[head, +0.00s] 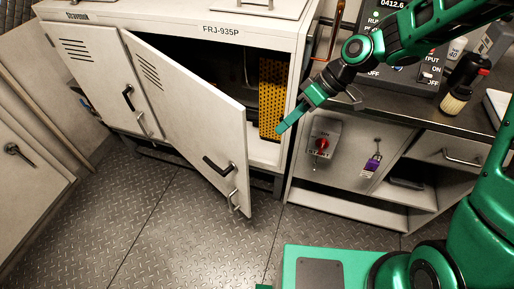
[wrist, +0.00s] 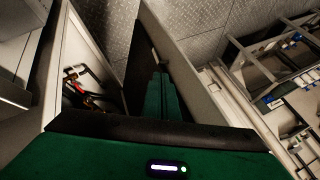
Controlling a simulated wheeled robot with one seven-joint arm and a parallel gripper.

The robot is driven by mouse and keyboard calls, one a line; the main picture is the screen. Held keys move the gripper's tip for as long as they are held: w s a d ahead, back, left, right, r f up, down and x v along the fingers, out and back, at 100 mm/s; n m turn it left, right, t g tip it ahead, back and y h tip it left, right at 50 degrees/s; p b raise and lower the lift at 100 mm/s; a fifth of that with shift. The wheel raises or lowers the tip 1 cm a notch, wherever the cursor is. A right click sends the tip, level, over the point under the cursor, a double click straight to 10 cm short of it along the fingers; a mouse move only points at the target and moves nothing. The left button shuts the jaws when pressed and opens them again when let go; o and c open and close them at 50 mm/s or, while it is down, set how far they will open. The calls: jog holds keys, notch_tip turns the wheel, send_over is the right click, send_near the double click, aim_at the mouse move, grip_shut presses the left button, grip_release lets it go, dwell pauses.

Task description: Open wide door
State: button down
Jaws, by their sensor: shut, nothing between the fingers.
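The white chiller cabinet (head: 185,22), marked FRJ-935P, stands at upper left in the head view. Its wide right door (head: 190,105) is partly open, its free edge swung out toward the camera. A black handle (head: 218,167) and a metal latch (head: 235,201) sit near that edge. The narrow left door (head: 85,75) looks closed. My gripper (head: 281,130) is shut and empty, at the right side of the opening, right of the door's free edge and apart from its handle. It also shows in the wrist view (wrist: 157,72), fingers together. I cannot tell whether it touches anything.
A perforated yellow panel (head: 271,97) shows inside the opening. Right of the cabinet stands a counter (head: 405,105) with a red switch (head: 322,144), a purple padlock (head: 371,163) and a bottle (head: 462,88). The metal floor (head: 165,230) before the door is clear.

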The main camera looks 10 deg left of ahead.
jog(key=s+a+f, duration=0.4)
jog(key=a+f, duration=0.4)
jog(key=shift+s+a, duration=0.15)
jog(key=shift+s, duration=0.2)
jog(key=shift+s, duration=0.1)
